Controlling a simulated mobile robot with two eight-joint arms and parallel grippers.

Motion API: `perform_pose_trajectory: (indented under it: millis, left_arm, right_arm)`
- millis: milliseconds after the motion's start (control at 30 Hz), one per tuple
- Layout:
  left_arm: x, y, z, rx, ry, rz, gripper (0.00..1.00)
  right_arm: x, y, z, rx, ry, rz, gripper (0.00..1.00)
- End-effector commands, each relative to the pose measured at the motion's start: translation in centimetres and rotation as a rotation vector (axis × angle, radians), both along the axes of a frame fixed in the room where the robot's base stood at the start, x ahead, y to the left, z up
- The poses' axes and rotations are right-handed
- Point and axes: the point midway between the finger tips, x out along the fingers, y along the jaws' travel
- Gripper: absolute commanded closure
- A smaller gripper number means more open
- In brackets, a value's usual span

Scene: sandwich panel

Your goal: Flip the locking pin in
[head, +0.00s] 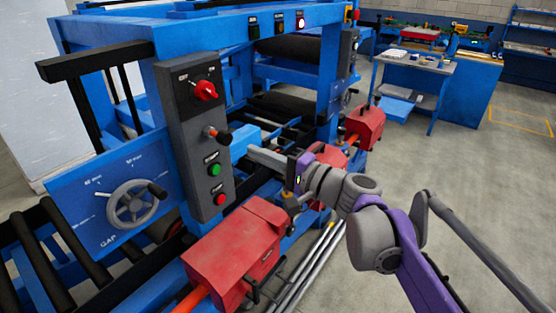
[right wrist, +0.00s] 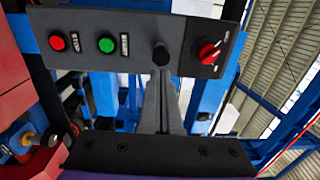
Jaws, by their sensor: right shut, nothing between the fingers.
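A grey control panel (head: 195,130) on the blue machine carries a short lever with a black knob (head: 222,136) and an orange collar. In the right wrist view the black knob (right wrist: 161,54) stands out from the panel, straight ahead of my fingers. I cannot tell for sure that this lever is the locking pin. My right gripper (head: 252,151) is shut and empty, its grey fingers pointing at the panel near the knob. In the wrist view its fingertips (right wrist: 161,80) appear just below the knob; contact cannot be told. My left gripper is not in view.
The panel also has a red rotary switch (head: 205,90), a green button (head: 215,169) and a red button (head: 220,199). A handwheel (head: 133,204) is at the left. Open floor (head: 460,170) lies to the right.

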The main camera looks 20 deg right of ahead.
Motion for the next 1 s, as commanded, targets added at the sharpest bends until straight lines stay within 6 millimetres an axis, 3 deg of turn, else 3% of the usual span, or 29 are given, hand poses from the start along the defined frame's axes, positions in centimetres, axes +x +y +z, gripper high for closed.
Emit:
perform_pose_trajectory:
  millis: [100, 300, 833, 1000]
  left_arm:
    - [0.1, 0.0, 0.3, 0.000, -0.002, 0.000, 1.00]
    - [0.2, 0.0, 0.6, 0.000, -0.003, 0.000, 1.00]
    - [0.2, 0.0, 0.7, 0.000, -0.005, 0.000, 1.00]
    - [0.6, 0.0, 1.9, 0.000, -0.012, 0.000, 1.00]
  right_arm:
    - [2.0, 1.5, 0.2, 0.001, 0.000, 0.004, 1.00]
    - [4.0, 2.9, 0.3, -0.001, -0.001, 0.002, 1.00]
    - [4.8, 3.4, 0.3, -0.001, -0.001, 0.000, 1.00]
    - [6.7, 4.7, 0.5, 0.000, -0.002, 0.003, 1.00]
